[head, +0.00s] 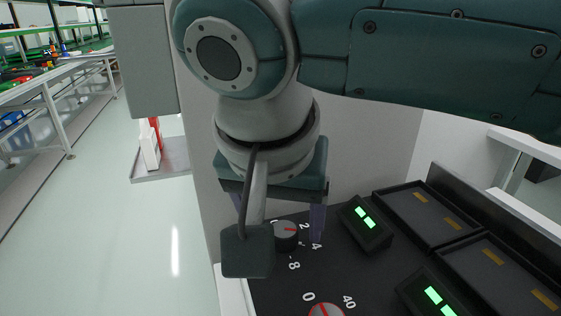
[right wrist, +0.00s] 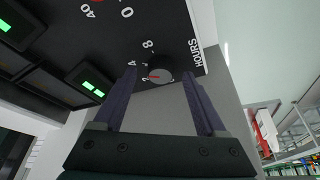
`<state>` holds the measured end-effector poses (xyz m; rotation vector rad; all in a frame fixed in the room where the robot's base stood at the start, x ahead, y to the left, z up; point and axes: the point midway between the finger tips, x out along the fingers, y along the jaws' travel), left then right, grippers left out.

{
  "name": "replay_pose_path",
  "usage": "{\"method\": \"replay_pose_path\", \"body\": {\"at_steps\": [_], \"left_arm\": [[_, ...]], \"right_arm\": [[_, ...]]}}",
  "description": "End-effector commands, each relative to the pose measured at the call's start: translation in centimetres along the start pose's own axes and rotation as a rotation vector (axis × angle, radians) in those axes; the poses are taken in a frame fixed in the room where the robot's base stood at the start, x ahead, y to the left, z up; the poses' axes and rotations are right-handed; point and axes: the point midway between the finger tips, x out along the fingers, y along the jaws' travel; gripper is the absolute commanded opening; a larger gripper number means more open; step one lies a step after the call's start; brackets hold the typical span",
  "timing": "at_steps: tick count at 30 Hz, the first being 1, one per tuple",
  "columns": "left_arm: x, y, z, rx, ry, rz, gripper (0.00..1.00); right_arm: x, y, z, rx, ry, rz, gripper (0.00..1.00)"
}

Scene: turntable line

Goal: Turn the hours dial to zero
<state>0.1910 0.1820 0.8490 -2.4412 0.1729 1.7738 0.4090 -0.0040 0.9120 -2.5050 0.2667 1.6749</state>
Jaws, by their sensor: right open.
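The hours dial (head: 286,240) is a dark round knob with a lighter top and a red pointer line, on a black panel. In the right wrist view the dial (right wrist: 162,70) sits beside the word HOURS, and its red line points toward the 2. My right gripper (right wrist: 160,77) is open, with one purple finger on each side of the dial. A gap shows between the fingers and the knob. In the head view the right gripper (head: 280,222) comes down over the dial, and my wrist camera hides one finger. My left gripper is not in view.
A second dial (head: 326,311) with a red pointer stands nearer on the panel, beside 0 and 40. Small boxes with green displays (head: 366,222) and dark trays (head: 428,215) lie to the right. Open floor (head: 130,240) is at left.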

Motion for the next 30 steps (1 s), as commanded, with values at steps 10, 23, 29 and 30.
{"method": "replay_pose_path", "body": {"at_steps": [10, 23, 29, 30], "left_arm": [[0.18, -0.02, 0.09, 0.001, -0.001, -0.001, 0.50], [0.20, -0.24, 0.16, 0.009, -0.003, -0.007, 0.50], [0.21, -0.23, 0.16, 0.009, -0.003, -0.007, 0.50], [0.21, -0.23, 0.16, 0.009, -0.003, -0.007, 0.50]], "right_arm": [[0.69, -0.03, -0.03, -0.001, 0.001, -0.002, 0.74], [0.68, -0.03, -0.01, -0.001, 0.000, -0.002, 0.28], [0.68, -0.02, -0.02, -0.001, 0.000, -0.001, 0.05], [0.68, -0.02, -0.02, -0.001, 0.000, -0.001, 0.01]]}}
